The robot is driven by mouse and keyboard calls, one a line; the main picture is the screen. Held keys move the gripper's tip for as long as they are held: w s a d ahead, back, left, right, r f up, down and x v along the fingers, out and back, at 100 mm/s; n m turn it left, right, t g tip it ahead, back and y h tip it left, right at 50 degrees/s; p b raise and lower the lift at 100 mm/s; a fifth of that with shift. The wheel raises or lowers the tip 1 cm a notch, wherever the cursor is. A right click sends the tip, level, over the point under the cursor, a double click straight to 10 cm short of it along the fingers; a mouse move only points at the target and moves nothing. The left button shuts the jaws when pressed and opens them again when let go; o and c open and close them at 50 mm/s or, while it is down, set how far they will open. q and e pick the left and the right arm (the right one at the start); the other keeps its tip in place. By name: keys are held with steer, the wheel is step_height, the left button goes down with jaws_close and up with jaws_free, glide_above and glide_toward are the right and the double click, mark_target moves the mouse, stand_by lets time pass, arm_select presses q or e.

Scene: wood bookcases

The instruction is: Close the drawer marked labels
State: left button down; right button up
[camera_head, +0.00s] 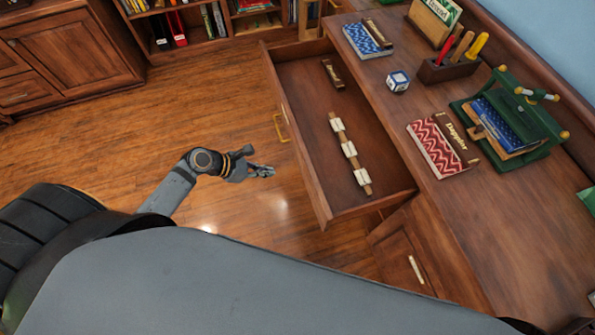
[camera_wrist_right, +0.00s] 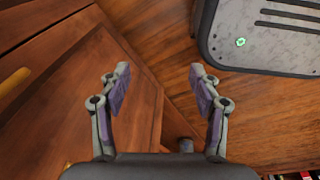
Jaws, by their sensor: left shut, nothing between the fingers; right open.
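An open drawer (camera_head: 302,82) sticks out from the wooden desk in the head view, its front panel facing left with a brass handle (camera_head: 283,127). No marking can be read on it. Inside lie a dark brown block (camera_head: 333,74) and a wooden strip with white pieces (camera_head: 350,149). My left gripper (camera_head: 268,171) is shut and empty, to the left of the drawer front and below the handle in the picture, apart from it. My right gripper (camera_wrist_right: 160,88) is open and empty in the right wrist view, over wooden panels and floor.
The desk top (camera_head: 490,225) holds a blue notebook (camera_head: 366,39), a red patterned book (camera_head: 437,150), a die (camera_head: 398,81), a pen holder (camera_head: 447,68) and a green rack (camera_head: 515,115). A cabinet door (camera_head: 403,250) is below. Clear floor (camera_head: 170,115) lies left of the drawer.

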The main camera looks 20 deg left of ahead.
arm_select(q)
glide_toward(304, 172)
step_height(304, 172, down, 3)
steer(key=d, duration=0.1)
steer(key=w+d, duration=0.1)
steer(key=d, duration=0.1)
steer(key=shift+w+d, duration=0.15)
steer(key=shift+w, duration=0.15)
steer(key=shift+w+d, duration=0.2)
steer(key=shift+d, duration=0.1)
arm_select(e)
steer(key=shift+s+d+f, duration=0.15)
steer(key=shift+s+f, duration=0.05)
steer(key=shift+s, duration=0.2)
steer(key=shift+s+d+f, duration=0.1)
steer(key=shift+s+f, duration=0.05)
steer(key=shift+s, duration=0.25)
